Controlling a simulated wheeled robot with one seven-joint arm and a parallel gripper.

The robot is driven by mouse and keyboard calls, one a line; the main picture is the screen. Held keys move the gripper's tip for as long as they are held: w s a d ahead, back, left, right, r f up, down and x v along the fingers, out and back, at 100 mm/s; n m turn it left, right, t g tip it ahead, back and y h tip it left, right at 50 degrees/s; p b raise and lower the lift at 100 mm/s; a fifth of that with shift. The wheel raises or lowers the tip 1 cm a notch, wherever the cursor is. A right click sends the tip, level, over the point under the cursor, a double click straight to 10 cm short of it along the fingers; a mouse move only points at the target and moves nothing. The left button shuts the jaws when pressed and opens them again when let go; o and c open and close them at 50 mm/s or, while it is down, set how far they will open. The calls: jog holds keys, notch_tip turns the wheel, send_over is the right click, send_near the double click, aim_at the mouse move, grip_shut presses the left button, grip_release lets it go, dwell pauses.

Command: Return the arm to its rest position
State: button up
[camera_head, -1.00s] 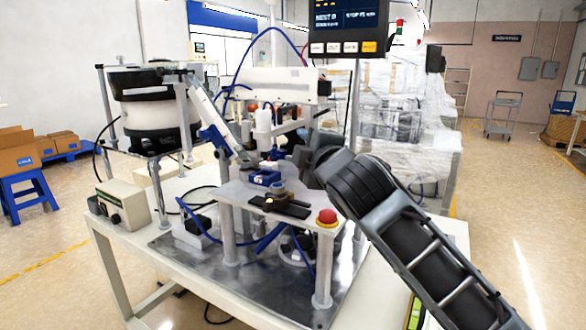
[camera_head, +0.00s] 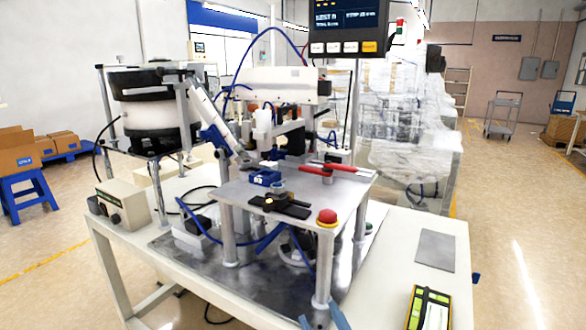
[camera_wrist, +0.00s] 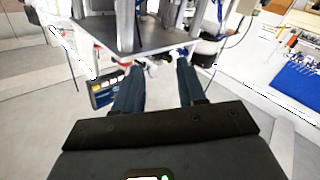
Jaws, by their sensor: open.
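My gripper (camera_wrist: 158,68) shows in the wrist view, with its two dark fingers apart and nothing seen between them. Beyond the fingertips in that view are the edge of a grey metal plate (camera_wrist: 140,42) and pale floor.
In the head view, a white table (camera_head: 390,290) carries the feeder machine and its raised platform (camera_head: 340,187). On the platform are a red-handled tool (camera_head: 340,168) and a red stop button (camera_head: 327,216). A yellow-green device (camera_head: 430,308) and a grey plate (camera_head: 435,249) lie at right.

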jog(key=s+d+f+m+g+h, duration=0.15)
jog(key=s+d, duration=0.25)
jog(key=s, duration=0.5)
jog(key=s+d+f+m+h, duration=0.1)
jog(key=s+d+f+m, duration=0.25)
jog(key=s, duration=0.65)
jog(key=s+d+f+m+h, duration=0.2)
jog(key=s+d, duration=0.3)
jog(key=s, duration=0.4)
jog(key=s+d+r+g, duration=0.1)
jog(key=s+d+r, duration=0.3)
jog(key=s, duration=0.5)
jog(key=shift+d, duration=0.2)
